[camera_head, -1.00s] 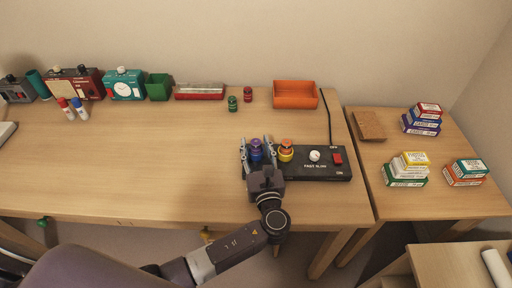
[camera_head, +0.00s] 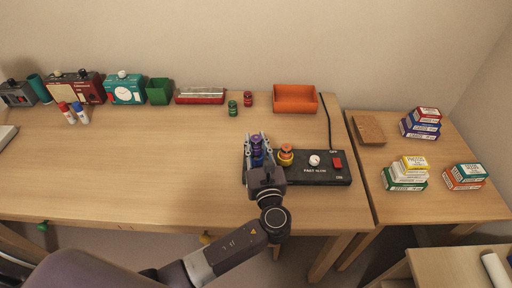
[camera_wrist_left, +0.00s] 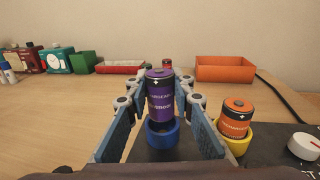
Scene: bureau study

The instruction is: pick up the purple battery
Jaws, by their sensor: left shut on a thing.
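The purple battery (camera_wrist_left: 160,97) stands upright between the fingers of my left gripper (camera_head: 256,143), which is shut on it. In the left wrist view its lower end is at a blue ring holder (camera_wrist_left: 163,134) on the black charger (camera_head: 318,176); I cannot tell how far it is clear of the ring. The battery also shows in the head view (camera_head: 257,143). An orange battery (camera_wrist_left: 236,117) sits in a yellow ring (camera_wrist_left: 237,138) just to the right. My right gripper is not in view.
The charger has a white knob (camera_head: 314,160) and a red switch (camera_head: 337,162). Green (camera_head: 233,108) and red (camera_head: 248,99) batteries stand behind, near an orange bin (camera_head: 295,99). A side table (camera_head: 440,203) with card boxes is at right. The desk's left middle is clear.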

